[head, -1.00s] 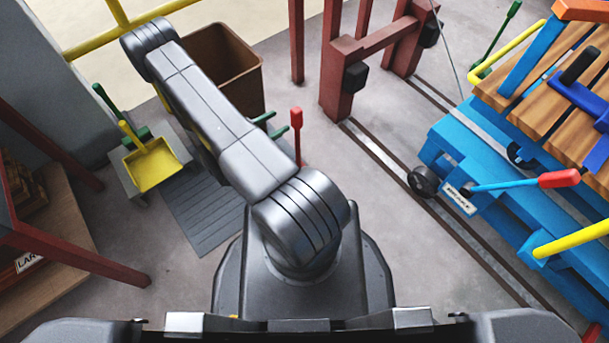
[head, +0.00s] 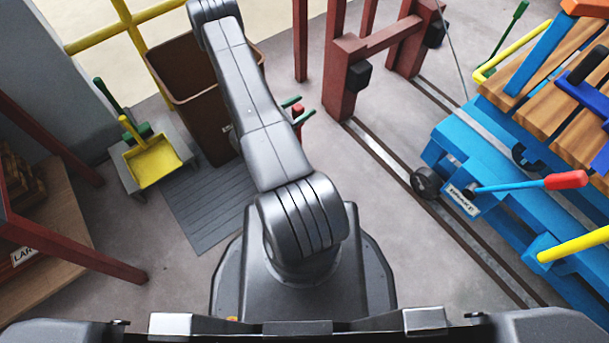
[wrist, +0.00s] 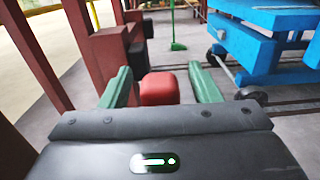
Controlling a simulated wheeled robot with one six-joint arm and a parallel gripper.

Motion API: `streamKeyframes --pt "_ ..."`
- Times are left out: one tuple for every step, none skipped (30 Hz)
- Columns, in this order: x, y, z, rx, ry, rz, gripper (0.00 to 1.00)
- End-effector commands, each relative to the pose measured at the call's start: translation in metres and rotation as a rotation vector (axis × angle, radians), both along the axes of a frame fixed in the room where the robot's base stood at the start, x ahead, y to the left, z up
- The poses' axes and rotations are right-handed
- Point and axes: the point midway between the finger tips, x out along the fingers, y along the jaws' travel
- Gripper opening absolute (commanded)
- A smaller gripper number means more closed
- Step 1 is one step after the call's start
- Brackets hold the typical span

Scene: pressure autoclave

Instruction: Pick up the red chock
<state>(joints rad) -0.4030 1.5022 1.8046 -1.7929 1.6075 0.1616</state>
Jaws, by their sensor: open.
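My gripper (wrist: 160,70) is open in the wrist view, with one green finger on each side. A red block with rounded edges (wrist: 159,88) shows between the fingers, with a gap on both sides; its lower part is hidden by my gripper body. I cannot tell whether it is the chock or the top of an upright red handle, nor its exact depth. In the head view my gripper (head: 295,110) is mostly hidden behind my arm, its green fingertips close to a small red top (head: 299,113).
A brown bin (head: 205,125) stands left of my arm, near a yellow dustpan (head: 153,162). Dark red posts and a frame (head: 343,75) stand just right of my gripper.

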Motion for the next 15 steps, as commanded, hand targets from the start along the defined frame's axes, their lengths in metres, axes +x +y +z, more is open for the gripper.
streamKeyframes --pt "0.0021 -0.0036 -0.0003 0.0 -0.001 -0.002 0.56" --pt "0.003 -0.0048 -0.0001 -0.001 -0.001 -0.002 0.56" --pt "0.004 -0.006 0.0001 -0.001 -0.001 -0.001 0.56" --pt "0.0045 -0.0065 0.0002 -0.001 -0.001 -0.001 0.56" --pt "0.0049 -0.0069 0.0003 -0.001 -0.001 0.0 0.56" --pt "0.005 -0.007 0.0004 -0.001 -0.001 0.0 0.56" --pt "0.0051 -0.007 0.0004 -0.001 -0.001 0.0 0.56" --pt "0.005 -0.0069 0.0005 -0.001 -0.001 0.001 0.56" --pt "0.0049 -0.0068 0.0005 0.0 0.0 0.001 0.56" --pt "0.0049 -0.0067 0.0005 0.0 0.0 0.001 0.56" --pt "0.0049 -0.0067 0.0005 0.0 0.0 0.0 0.56" --pt "0.0049 -0.0067 0.0004 0.0 0.0 0.0 0.5" --pt "0.0047 -0.0067 0.0004 0.0 0.0 0.0 0.45" --pt "0.0047 -0.0067 0.0004 0.0 0.0 0.0 0.39" --pt "0.0047 -0.0067 0.0004 0.0 0.0 0.0 0.31"
